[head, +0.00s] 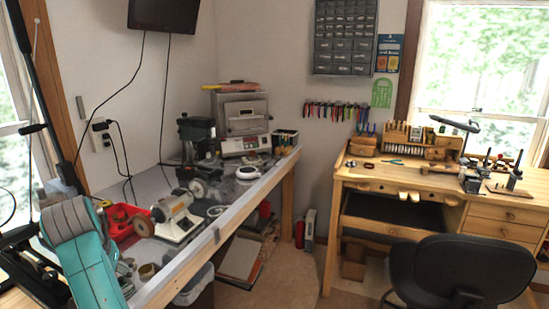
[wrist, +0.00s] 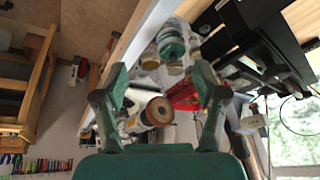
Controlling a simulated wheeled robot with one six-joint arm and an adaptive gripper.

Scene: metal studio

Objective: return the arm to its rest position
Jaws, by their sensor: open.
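My gripper (wrist: 158,72) shows in the wrist view with its two dark green fingers spread apart. Nothing is held between them. In the wrist view the room appears upside down, and a white polishing motor with a brown wheel (wrist: 159,110) lies in the line of sight between the fingers, beyond them. A teal and grey part of my arm (head: 88,260) fills the lower left of the head view, beside the left workbench. My fingertips cannot be made out in the head view.
The left bench (head: 205,245) carries the polishing motor (head: 178,217), a red tray (head: 122,222), a drill press (head: 196,140) and a small kiln (head: 241,122). A wooden jeweller's desk (head: 440,182) and a black chair (head: 465,268) stand at right. Open floor (head: 285,285) lies between.

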